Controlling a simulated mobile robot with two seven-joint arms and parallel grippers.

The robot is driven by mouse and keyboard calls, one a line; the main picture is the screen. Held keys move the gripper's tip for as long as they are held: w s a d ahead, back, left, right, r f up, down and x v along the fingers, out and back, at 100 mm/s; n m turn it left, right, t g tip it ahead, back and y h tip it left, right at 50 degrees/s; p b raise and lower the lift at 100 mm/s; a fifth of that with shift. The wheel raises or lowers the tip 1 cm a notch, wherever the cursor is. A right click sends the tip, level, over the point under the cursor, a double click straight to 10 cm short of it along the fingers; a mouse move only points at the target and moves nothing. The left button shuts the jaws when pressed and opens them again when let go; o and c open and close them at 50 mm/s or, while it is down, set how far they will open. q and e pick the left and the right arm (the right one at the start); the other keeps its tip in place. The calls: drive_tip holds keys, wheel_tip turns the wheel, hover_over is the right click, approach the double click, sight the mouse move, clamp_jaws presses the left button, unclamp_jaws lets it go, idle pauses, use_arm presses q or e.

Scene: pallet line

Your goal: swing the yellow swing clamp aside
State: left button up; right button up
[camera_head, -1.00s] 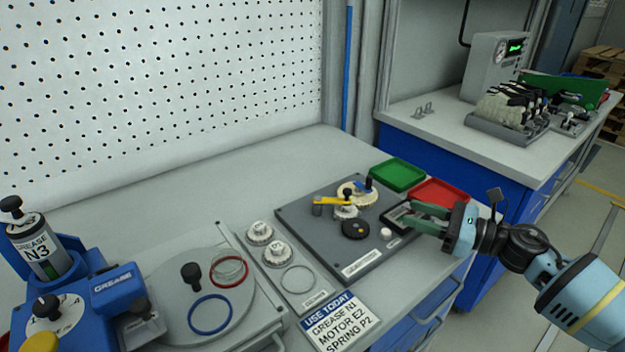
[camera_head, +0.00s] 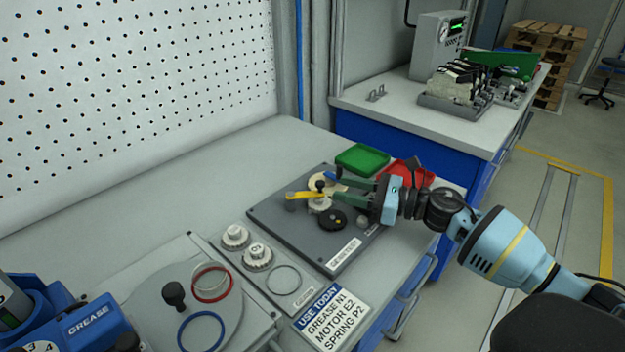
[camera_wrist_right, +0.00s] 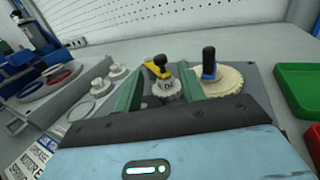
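The yellow swing clamp (camera_head: 300,195) lies across the top of a small white gear on the dark fixture plate (camera_head: 275,212). It has a black knob at one end. In the right wrist view the clamp (camera_wrist_right: 151,67) and the small gear (camera_wrist_right: 167,89) show ahead, between my green fingers. My right gripper (camera_head: 331,189) is open and empty, its fingertips close to the clamp's knob end. I cannot tell whether they touch. A blue clamp with a black knob (camera_wrist_right: 209,62) sits over the larger cream gear (camera_wrist_right: 225,83). My left gripper is not in view.
A black disc (camera_head: 332,220) sits on the plate near my fingers. Green (camera_head: 362,158) and red (camera_head: 428,178) trays stand behind and to the right. A strip with white gears (camera_head: 234,234) and a turntable lie left. The bench behind the plate is clear.

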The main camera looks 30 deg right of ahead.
drive_tip(key=p+x, duration=0.1)
drive_tip(key=x, duration=0.7)
drive_tip(key=shift+w+a, duration=0.2)
drive_tip(key=shift+w, duration=0.05)
clamp_jaws()
